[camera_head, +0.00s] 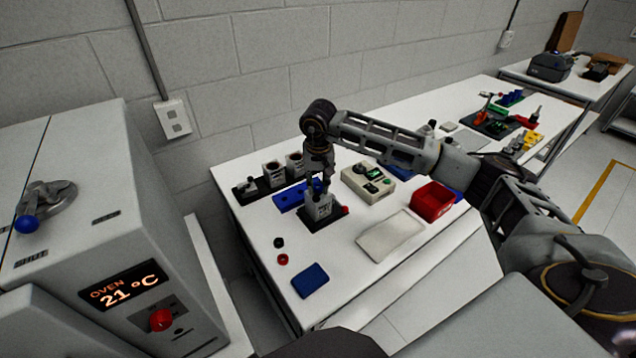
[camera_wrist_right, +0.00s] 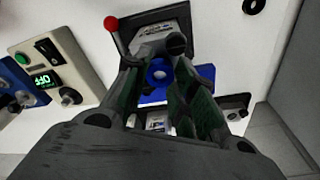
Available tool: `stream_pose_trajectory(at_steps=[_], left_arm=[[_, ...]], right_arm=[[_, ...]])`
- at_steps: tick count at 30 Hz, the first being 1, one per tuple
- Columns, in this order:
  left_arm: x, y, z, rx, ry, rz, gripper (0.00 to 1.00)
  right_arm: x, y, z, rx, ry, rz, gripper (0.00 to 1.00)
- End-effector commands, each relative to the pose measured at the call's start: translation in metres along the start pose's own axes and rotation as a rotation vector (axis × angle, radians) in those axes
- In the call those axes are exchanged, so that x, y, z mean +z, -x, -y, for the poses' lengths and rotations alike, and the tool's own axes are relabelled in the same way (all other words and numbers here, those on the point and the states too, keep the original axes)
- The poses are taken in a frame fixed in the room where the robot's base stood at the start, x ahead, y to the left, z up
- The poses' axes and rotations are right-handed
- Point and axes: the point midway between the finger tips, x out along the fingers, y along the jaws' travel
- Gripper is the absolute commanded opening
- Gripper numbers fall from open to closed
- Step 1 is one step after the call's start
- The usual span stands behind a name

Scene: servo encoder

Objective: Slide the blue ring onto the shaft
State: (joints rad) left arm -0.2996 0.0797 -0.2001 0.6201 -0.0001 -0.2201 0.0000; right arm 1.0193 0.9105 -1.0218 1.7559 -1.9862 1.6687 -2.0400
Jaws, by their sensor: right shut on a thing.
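My right gripper (camera_head: 317,190) points down just above a light grey servo unit (camera_head: 322,208). The servo sits on a black fixture (camera_head: 318,222) with a red knob (camera_head: 345,210). In the right wrist view, my right gripper (camera_wrist_right: 156,66) is shut on the blue ring (camera_wrist_right: 158,73), which shows between its fingertips. The servo (camera_wrist_right: 152,44) lies just beyond the fingertips there. A dark round part beside the right fingertip may be the shaft or a finger end; I cannot tell. Whether the ring touches the shaft is hidden. My left gripper is out of view.
A blue tray (camera_head: 284,203) and a black rack (camera_head: 272,183) with grey units stand behind. A meter box (camera_head: 356,183) and red bin (camera_head: 427,205) stand to the right. A black ring (camera_head: 279,243), red ring (camera_head: 283,259), blue pad (camera_head: 311,281) and pale mat (camera_head: 388,238) lie in front.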

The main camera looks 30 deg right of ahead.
Motion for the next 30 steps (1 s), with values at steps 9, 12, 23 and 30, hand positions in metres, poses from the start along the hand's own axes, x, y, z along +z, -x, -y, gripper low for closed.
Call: stream_pose_trajectory(at_steps=[9, 12, 23, 30], left_arm=[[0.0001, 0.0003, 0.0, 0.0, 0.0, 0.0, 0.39], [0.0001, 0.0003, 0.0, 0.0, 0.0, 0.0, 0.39], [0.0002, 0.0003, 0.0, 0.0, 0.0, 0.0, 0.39], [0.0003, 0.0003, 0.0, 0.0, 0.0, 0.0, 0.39]], right_arm=[[-0.0001, 0.0004, -0.0001, 0.0, 0.0, 0.0, 0.41], [-0.0001, 0.0004, -0.0001, 0.0, 0.0, 0.0, 0.51], [-0.0001, 0.0003, -0.0001, 0.0, 0.0, 0.0, 0.65], [0.0, 0.0004, 0.0, 0.0, 0.0, 0.0, 0.65]])
